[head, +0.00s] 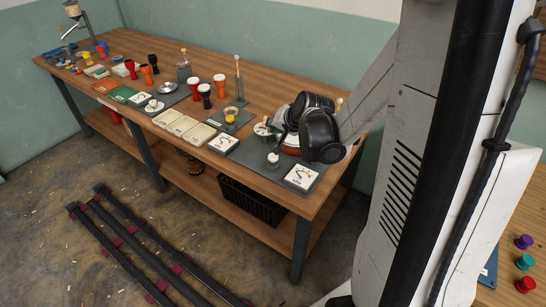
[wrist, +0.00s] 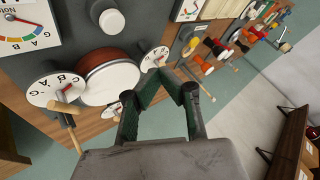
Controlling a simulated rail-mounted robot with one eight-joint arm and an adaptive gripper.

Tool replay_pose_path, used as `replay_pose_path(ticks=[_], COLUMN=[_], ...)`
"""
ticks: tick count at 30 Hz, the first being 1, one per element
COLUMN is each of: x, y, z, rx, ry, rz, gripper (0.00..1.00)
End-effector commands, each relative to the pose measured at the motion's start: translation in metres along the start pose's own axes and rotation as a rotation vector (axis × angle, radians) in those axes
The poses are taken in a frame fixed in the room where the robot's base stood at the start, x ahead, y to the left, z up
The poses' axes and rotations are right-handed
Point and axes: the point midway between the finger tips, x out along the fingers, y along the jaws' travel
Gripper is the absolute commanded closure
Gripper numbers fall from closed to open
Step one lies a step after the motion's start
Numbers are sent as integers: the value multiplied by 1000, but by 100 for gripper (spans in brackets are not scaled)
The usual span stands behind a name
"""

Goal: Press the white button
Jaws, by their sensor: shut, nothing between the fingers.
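The white button (head: 273,158) is a small pale round knob on a dark grey plate (head: 248,170) near the right end of the workbench. In the wrist view the white button (wrist: 112,21) is at the upper left, beside a coloured letter dial (wrist: 25,27). My gripper (head: 318,135) is at the bench's right end, to the right of the button and apart from it. In the wrist view my gripper (wrist: 162,78) is shut and empty, with its green-padded fingers together. In the head view its dark body hides its fingertips.
A red drum with a pale side (wrist: 110,78) and white lettered discs (wrist: 57,88) are close to my fingers. A wooden mallet (wrist: 63,122) is at their left. Coloured knobs (head: 525,262) are at far right.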

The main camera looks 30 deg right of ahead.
Motion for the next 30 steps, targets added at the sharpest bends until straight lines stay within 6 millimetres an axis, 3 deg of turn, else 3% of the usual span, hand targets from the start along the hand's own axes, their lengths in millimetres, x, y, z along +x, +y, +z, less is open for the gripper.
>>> replay_pose_path(ticks=[18,30], x=[51,57], y=[37,42], z=[37,42], rx=[0,0], ry=[0,0], rz=[0,0], gripper=[100,100])
